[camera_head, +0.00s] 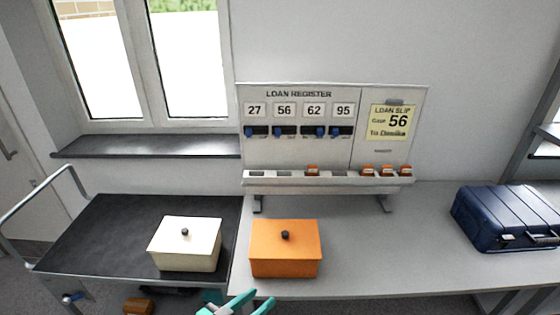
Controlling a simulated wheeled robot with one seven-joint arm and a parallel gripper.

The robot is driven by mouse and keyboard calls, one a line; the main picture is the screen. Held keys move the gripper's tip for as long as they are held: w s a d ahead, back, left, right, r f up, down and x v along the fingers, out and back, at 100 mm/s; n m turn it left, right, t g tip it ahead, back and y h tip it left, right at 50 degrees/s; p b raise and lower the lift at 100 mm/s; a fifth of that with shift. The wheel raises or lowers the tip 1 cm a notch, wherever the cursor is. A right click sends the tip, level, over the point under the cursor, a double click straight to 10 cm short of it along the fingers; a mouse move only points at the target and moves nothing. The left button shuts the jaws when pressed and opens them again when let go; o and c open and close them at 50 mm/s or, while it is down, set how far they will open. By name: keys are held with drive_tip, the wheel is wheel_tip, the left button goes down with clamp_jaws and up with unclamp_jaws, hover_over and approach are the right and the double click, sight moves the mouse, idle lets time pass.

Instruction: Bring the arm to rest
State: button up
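My gripper (262,298) is at the bottom edge of the head view, with two teal fingers showing. The fingertips are apart with nothing visible between them. The rest of my arm is mostly out of view. The gripper is in front of the grey table (420,240), near its front edge. An orange lidded box (285,258) with a dark knob stands on the table just beyond the gripper, and the two look apart.
A cream lidded box (190,254) stands on a dark-topped cart (100,235) at left. A "Loan Register" board (300,140) with numbers, small blocks and a yellow slip (391,122) stands behind. A blue case (505,218) lies at right. The table between is clear.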

drive_tip(key=s+d+f+n+t+y, duration=0.2)
drive_tip(key=s+f+n+y, duration=0.5)
drive_tip(key=s+f, duration=0.7)
drive_tip(key=s+d+r+t, duration=0.1)
drive_tip(key=s+d+r, duration=0.1)
drive_tip(key=s, duration=0.6)
drive_tip(key=s+d+r+m+t, duration=0.1)
drive_tip(key=s+d+r, duration=0.1)
drive_tip(key=s+r, duration=0.3)
drive_tip(key=s, duration=0.3)
drive_tip(key=shift+s+r+m+y, duration=0.15)
drive_tip(key=shift+s+m+y, duration=0.15)
drive_tip(key=shift+s+y, duration=0.1)
drive_tip(key=shift+c, duration=1)
drive_tip(key=shift+w, duration=0.1)
